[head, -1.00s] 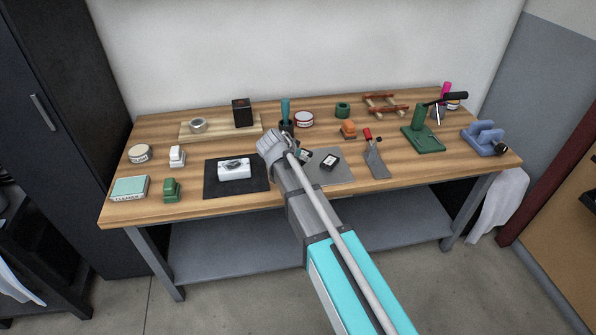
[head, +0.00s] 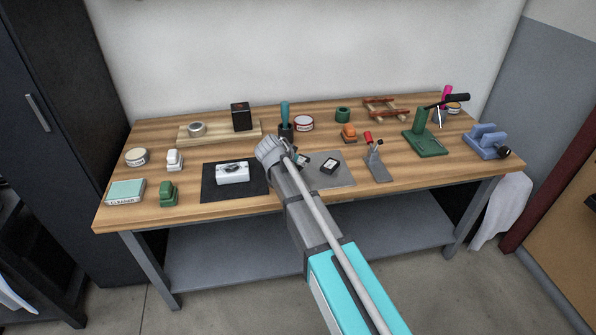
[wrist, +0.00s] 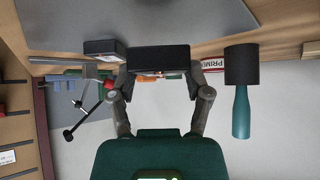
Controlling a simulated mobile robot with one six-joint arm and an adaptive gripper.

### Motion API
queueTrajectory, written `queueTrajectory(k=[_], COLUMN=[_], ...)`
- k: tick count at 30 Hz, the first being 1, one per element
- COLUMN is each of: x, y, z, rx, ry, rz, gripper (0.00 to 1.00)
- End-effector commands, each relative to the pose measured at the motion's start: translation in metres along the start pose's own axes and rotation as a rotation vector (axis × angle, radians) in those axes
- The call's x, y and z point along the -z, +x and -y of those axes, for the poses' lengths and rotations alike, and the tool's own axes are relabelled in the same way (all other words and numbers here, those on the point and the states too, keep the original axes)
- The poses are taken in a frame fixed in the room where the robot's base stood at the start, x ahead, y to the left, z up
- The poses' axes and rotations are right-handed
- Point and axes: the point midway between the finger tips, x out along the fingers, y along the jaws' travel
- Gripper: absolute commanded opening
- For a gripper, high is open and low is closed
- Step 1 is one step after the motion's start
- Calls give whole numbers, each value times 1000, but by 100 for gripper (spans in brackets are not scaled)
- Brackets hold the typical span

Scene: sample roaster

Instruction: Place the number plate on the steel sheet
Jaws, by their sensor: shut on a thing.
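The steel sheet (head: 343,178) is a flat grey sheet at the front middle of the bench. It also shows at the top of the wrist view (wrist: 180,15). My gripper (wrist: 160,72) is shut on a dark rectangular block, which I take to be the number plate (wrist: 158,58). In the head view, my wrist hides most of the gripper, and part of the held plate (head: 303,161) shows at the sheet's left side. I cannot tell whether it touches the sheet. A second small dark block with a pale label (head: 330,166) lies on the sheet.
A black mat (head: 212,190) with a white device (head: 233,173) is left of the sheet. The sheet's front right is clear.

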Motion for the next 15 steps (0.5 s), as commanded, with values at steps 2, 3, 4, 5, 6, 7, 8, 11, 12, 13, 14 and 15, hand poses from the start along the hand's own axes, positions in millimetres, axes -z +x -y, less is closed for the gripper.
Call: queueTrajectory(k=[2,3,4,5,6,7,8,11,12,13,14,15], x=[-8,-11,-13,-14,-16,-18,-19,-21,-21,-22,-21,-21], y=[8,10,12,14,16,17,18,20,20,20,20,20], z=[0,0,0,0,0,0,0,0,0,0,0,0], rx=[0,0,0,0,0,0,0,0,0,0,0,0], ry=[0,0,0,0,0,0,0,0,-1,-1,-1,-1], rz=[0,0,0,0,0,0,0,0,0,0,0,0], gripper=[5,5,5,5,5,5,5,5,5,5,5,5])
